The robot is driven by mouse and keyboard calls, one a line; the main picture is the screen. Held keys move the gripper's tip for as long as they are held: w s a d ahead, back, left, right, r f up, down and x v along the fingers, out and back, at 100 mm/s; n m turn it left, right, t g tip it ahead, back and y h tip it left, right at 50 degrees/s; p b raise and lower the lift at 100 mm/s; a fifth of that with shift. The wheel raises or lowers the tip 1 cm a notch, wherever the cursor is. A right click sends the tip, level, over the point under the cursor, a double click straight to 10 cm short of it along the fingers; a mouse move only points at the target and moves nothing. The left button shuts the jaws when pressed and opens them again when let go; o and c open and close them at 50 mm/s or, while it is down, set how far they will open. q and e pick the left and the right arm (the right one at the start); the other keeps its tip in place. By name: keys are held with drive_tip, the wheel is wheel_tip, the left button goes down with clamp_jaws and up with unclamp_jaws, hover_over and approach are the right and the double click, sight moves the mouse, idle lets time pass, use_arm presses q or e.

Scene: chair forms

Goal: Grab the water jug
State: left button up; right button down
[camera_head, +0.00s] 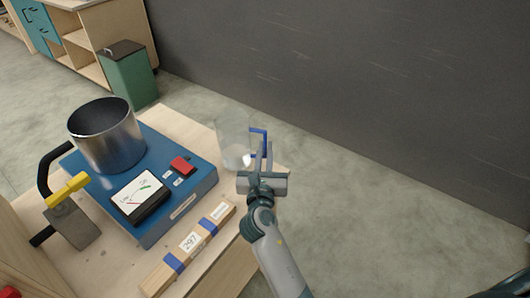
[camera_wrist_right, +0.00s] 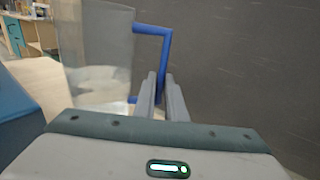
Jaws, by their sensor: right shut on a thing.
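The water jug (camera_head: 232,142) is a clear container with a blue handle (camera_head: 258,131). In the head view it is at the far right corner of the wooden table. It also shows in the right wrist view (camera_wrist_right: 95,45), with its blue handle (camera_wrist_right: 165,40) in front of my fingers. My right gripper (camera_head: 261,157) is shut on the blue handle. Its two fingers also show close together in the wrist view (camera_wrist_right: 160,95). I cannot tell whether the jug touches the tabletop. My left gripper is not in view.
A blue device (camera_head: 200,185) with a dial and red switch stands left of the jug, bearing a metal pot (camera_head: 108,140). A green bin (camera_head: 130,78) stands on the floor. Open floor lies right, before a dark wall.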

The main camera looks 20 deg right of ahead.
drive_tip(key=shift+r, duration=0.85)
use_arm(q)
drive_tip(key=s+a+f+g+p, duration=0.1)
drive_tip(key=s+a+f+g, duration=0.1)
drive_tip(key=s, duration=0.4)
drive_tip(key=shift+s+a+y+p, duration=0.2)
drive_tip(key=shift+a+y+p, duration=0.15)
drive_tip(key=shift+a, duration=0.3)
use_arm(e)
drive_tip(key=s+d+r, duration=0.7)
drive_tip(key=s, duration=0.2)
drive_tip(key=shift+r, duration=0.25)
drive_tip(key=shift+d, duration=0.15)
drive_tip(key=shift+s, duration=0.1)
